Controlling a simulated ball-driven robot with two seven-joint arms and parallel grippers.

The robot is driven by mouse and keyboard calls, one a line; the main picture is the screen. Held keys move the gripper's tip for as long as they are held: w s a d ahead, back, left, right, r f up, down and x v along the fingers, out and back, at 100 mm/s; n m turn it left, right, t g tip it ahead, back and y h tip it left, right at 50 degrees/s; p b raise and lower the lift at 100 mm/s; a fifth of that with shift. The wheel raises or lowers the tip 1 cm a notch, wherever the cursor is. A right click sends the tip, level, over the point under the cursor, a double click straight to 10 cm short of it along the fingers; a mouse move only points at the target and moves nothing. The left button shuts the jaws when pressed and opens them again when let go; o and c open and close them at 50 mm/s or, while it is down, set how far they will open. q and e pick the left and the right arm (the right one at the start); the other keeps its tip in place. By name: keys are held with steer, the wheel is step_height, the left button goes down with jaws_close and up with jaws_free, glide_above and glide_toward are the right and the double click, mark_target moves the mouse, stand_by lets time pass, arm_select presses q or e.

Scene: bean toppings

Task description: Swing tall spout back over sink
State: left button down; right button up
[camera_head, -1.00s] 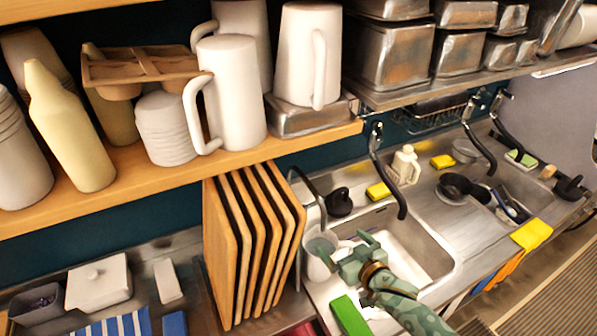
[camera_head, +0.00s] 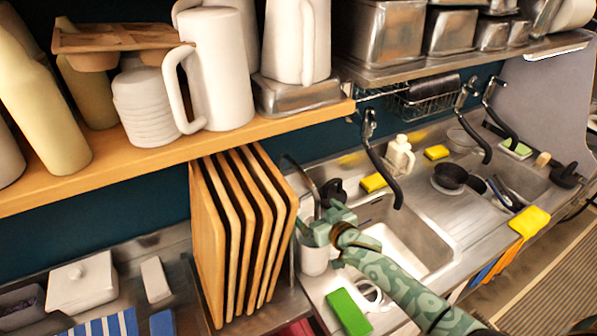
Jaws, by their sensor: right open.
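My right gripper (camera_head: 316,215) is open at the lower end of this spout. I cannot tell whether it touches the spout or whether the spout is between its fingers. A black-sleeved spout (camera_head: 383,172) hangs over the back of the same sink. A black tap knob (camera_head: 332,190) stands behind my right gripper. My left gripper is not in view.
Wooden boards (camera_head: 240,235) stand upright just left of the gripper. A white cup (camera_head: 313,258) is below it, and a green sponge (camera_head: 348,312) lies in front. A shelf (camera_head: 150,172) with jugs overhangs the counter. The near sink's basin looks clear.

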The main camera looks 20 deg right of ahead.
steer(key=shift+d, duration=0.1)
steer(key=w+d+b, duration=0.1)
steer(key=w+d, duration=0.2)
steer(key=d, duration=0.7)
steer(key=shift+w, duration=0.3)
stand_by(0.7)
steer(key=shift+w+d, duration=0.1)
steer(key=shift+d, duration=0.05)
